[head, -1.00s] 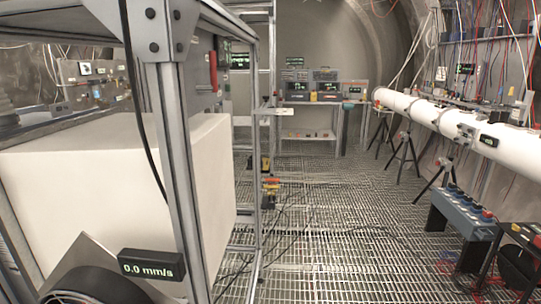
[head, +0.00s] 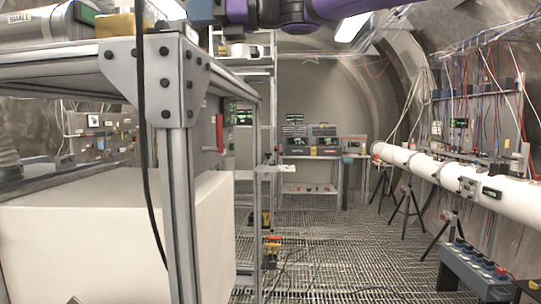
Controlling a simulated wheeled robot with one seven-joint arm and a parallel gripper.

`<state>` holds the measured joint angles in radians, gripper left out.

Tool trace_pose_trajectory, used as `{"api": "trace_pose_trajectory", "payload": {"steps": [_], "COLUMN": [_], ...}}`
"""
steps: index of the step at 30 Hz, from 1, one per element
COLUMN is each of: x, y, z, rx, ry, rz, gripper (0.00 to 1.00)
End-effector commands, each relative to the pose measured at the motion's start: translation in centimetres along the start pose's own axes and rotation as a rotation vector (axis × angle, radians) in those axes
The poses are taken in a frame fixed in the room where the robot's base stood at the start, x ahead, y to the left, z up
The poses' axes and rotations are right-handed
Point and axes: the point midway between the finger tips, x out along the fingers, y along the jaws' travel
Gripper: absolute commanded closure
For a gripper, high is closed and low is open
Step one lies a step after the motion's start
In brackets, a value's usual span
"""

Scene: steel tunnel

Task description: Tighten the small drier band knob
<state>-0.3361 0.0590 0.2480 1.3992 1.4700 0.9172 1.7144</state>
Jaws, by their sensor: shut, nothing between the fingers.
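A grey metal cylinder labelled "SMALL" (head: 45,24) lies on top of the steel frame at the upper left in the head view, cut off by the left edge. It looks like the small drier. A dark display with green digits is at its right end, and a brass-coloured block (head: 105,25) sits just right of it. I cannot make out the band knob. My purple and dark arm crosses the top of the picture, right of the cylinder and above the frame corner. My gripper's fingers do not show clearly; the top edge cuts off part of the arm.
The steel frame (head: 181,200) stands close at left, with a large white block (head: 90,245) inside it and a black cable hanging down its post. A long white pipe (head: 440,170) on tripods runs along the right. The grating floor between is partly open.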

Motion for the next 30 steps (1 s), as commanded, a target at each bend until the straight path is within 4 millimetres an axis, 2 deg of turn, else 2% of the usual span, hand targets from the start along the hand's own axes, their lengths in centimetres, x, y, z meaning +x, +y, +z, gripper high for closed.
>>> {"api": "trace_pose_trajectory", "payload": {"steps": [6, 17, 30], "x": [-1.6, -1.7, -2.4], "y": [0.0, 0.1, 2.7], "z": [0.0, -0.1, -0.5], "rx": [0.0, -0.001, -0.002], "ry": [0.001, 0.002, 0.003], "rz": [-0.002, -0.001, 0.0], "gripper": [1.0, 1.0, 1.0]}}
